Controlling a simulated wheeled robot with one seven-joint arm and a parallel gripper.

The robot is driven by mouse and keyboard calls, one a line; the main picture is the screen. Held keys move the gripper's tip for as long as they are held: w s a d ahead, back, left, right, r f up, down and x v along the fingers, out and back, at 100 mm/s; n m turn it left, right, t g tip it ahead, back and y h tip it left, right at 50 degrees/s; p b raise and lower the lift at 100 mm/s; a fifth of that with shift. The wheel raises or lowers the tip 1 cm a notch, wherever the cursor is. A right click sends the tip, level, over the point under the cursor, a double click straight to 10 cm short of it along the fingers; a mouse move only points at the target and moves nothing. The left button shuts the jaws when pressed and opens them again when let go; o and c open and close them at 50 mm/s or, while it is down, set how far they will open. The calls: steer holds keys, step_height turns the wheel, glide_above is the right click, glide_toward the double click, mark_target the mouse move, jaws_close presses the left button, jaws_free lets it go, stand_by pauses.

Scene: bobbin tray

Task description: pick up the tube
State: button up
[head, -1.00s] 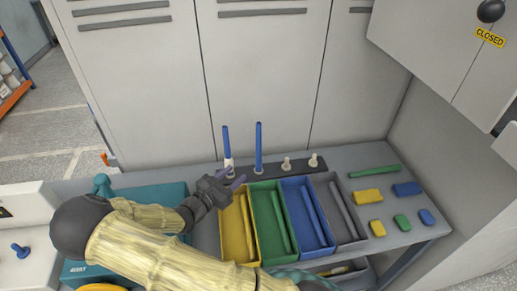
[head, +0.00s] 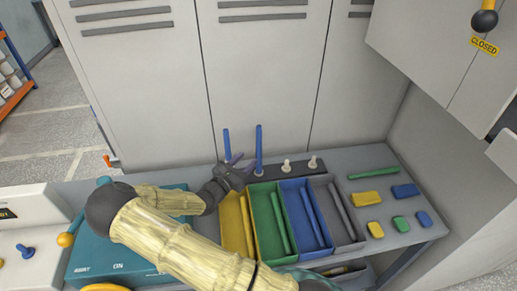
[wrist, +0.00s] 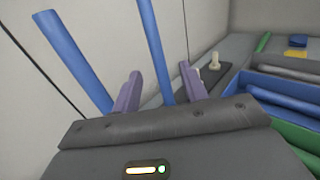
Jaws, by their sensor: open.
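Two blue tubes stand upright on a dark peg strip at the back of the bench: a left blue tube (head: 227,143) and a right blue tube (head: 259,145). My gripper (head: 240,160) is open at the strip, by the lower part of these tubes. In the wrist view, the right blue tube (wrist: 153,45) shows between my two purple fingers (wrist: 160,93), with gaps on both sides. The left blue tube (wrist: 72,58) is outside the left finger. The tubes' lower ends are hidden there by my gripper. A green tube (head: 374,173) lies flat at the right.
Yellow (head: 225,236), green (head: 256,222), blue (head: 291,225) and grey (head: 343,215) trays hold tubes in front of the strip. Two bare white pegs (head: 286,164) (head: 312,163) stand right of the blue tubes. Several coloured blocks (head: 363,198) lie at the right. Lockers (head: 263,70) rise behind.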

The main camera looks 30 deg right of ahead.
mark_target(257, 148)
steer(key=x, duration=0.4)
steer(key=shift+p, duration=0.3)
steer(key=shift+w+p+x, duration=0.15)
steer(key=shift+p+x, duration=0.3)
steer(key=shift+x, duration=0.8)
steer(key=shift+w+p+x, duration=0.15)
steer(key=shift+p+x, duration=0.3)
steer(key=shift+x, duration=0.85)
steer(key=shift+s+f, duration=0.1)
steer(key=shift+a, duration=0.1)
jaws_close()
